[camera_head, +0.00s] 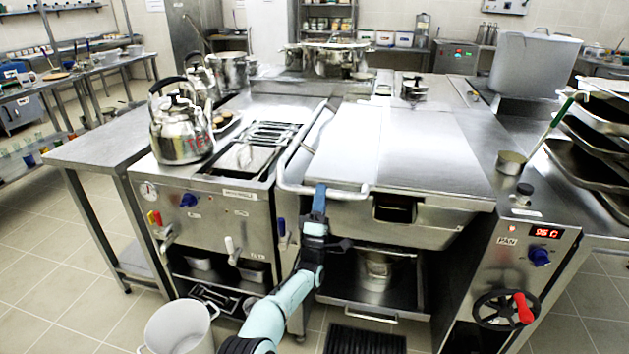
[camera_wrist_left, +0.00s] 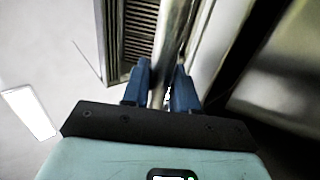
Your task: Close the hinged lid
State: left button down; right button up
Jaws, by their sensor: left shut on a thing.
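The hinged lid (camera_head: 405,140) is a broad, flat steel plate. In the head view it lies about level over the tilting pan body (camera_head: 430,217); I cannot tell whether a small gap is left at its front edge. A bent tubular steel handle (camera_head: 293,188) runs along the lid's left side and front. My left gripper (camera_head: 320,190) comes up from below at the front left corner, shut on this handle. In the left wrist view the handle bar (camera_wrist_left: 172,45) passes between the blue fingers of my left gripper (camera_wrist_left: 167,85). My right gripper is out of view.
A kettle (camera_head: 181,127) stands on the fryer unit at left. A grey bucket (camera_head: 180,330) is on the floor at front left. A control panel with a red-handled wheel (camera_head: 503,309) stands at right, beside stacked trays (camera_head: 590,160). An open shelf (camera_head: 372,297) sits below the pan.

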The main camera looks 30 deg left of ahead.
pick_arm(q)
jog(key=shift+w+f, duration=0.15)
jog(key=shift+f, duration=0.8)
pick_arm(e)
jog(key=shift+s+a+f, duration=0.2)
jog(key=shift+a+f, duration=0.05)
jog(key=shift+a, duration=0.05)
pick_arm(q)
jog(key=c, duration=1.1)
grip_release()
jog(key=shift+o, duration=0.6)
jog(key=shift+w+f, duration=0.2)
jog(key=shift+w, duration=0.05)
jog(key=shift+s+r, duration=0.1)
jog(key=shift+r, duration=0.1)
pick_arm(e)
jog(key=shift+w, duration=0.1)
